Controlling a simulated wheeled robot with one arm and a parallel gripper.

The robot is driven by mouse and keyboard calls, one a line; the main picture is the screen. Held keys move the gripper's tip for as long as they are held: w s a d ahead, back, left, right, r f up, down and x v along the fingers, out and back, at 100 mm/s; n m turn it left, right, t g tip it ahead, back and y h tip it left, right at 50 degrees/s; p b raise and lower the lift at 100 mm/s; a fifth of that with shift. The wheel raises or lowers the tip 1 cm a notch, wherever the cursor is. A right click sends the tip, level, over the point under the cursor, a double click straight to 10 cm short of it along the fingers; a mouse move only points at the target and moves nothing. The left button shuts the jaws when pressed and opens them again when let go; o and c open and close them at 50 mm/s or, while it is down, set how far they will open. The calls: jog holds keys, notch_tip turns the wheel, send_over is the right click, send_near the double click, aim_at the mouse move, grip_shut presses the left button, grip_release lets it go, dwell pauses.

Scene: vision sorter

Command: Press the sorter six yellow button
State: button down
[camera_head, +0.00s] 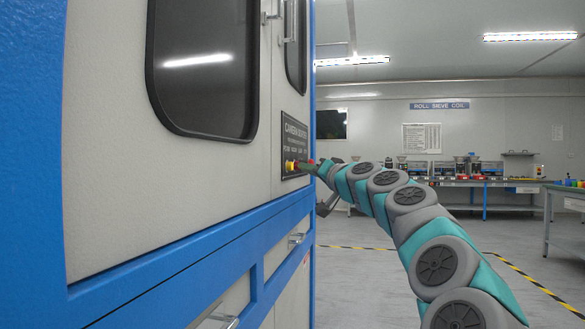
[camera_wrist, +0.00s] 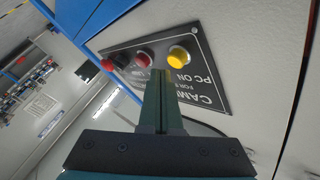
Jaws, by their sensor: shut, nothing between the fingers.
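The yellow button (camera_head: 290,166) is on a dark control panel (camera_head: 294,135) on the side of the blue and off-white sorter. In the wrist view the yellow button (camera_wrist: 179,57) is round and raised, at the right end of a row. A red button (camera_wrist: 143,59), a black knob (camera_wrist: 121,59) and another red button (camera_wrist: 107,65) stand to its left. My gripper (camera_wrist: 160,75) is shut and empty. Its fingertips point at the panel, between the yellow button and the nearer red one, slightly below them in the picture. I cannot tell if they touch. In the head view my gripper (camera_head: 308,166) is beside the panel.
The sorter's wall has a dark window (camera_head: 205,70) and drawer handles (camera_head: 297,239) low down. Workbenches with equipment (camera_head: 470,182) stand at the back right. Yellow and black tape (camera_head: 530,283) marks the floor. The floor right of the sorter is open around my arm.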

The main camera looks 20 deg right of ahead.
jog(key=shift+w+a, duration=0.1)
jog(key=shift+a, duration=0.05)
jog(key=shift+w+a, duration=0.15)
jog(key=shift+a, duration=0.05)
jog(key=shift+w+a, duration=0.25)
jog(key=shift+a, duration=0.15)
dwell(0.7)
jog(key=shift+d, duration=0.1)
dwell(0.4)
jog(key=shift+s+d+b, duration=0.4)
jog(key=shift+s+d, duration=0.1)
jog(key=shift+d, duration=0.1)
jog(key=shift+s+d+b, duration=0.2)
jog(key=shift+s+d, duration=0.5)
jog(key=shift+d, duration=0.35)
jog(key=shift+s+d+b, duration=0.2)
jog(key=shift+s+d, duration=0.5)
jog(key=shift+d, duration=0.35)
